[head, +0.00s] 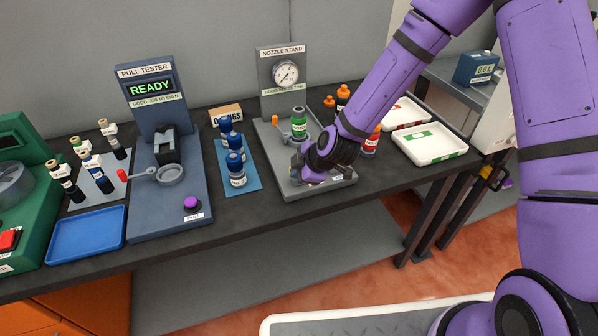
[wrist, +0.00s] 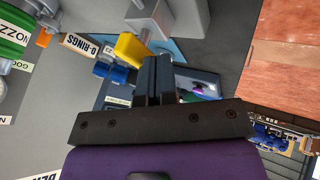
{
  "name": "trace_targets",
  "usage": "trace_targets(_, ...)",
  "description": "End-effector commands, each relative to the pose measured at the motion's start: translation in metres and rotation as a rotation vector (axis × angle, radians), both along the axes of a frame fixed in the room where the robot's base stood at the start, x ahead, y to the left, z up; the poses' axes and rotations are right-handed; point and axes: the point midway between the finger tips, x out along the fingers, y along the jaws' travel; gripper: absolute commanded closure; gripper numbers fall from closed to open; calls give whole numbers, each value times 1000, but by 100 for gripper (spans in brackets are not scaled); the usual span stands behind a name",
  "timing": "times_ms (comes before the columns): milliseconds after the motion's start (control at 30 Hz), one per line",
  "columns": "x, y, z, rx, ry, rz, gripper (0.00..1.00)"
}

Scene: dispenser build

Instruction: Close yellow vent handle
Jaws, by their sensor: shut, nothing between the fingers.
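The yellow vent handle (wrist: 131,48) shows in the wrist view, set against a grey block (wrist: 158,20) on the nozzle stand. In the head view my arm hides it. My gripper (wrist: 156,62) is shut and empty, with its fingertips close beside the handle's right side; I cannot tell whether they touch it. In the head view my gripper (head: 306,177) is low over the front of the grey nozzle stand base (head: 283,167). The stand's back panel (head: 268,65) carries a round gauge.
Blue bottles (head: 236,169) on a blue mat (head: 252,181) stand just left of the stand. A red bottle (head: 371,142) is right of my wrist, near two white trays (head: 430,157). The pull tester (head: 149,82) is farther left. The bench's front edge is close.

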Motion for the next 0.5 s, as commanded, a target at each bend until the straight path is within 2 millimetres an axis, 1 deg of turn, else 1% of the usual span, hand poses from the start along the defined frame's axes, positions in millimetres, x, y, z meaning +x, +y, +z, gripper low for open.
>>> trace_targets(500,0,4,0,-1,-3,-100,100)
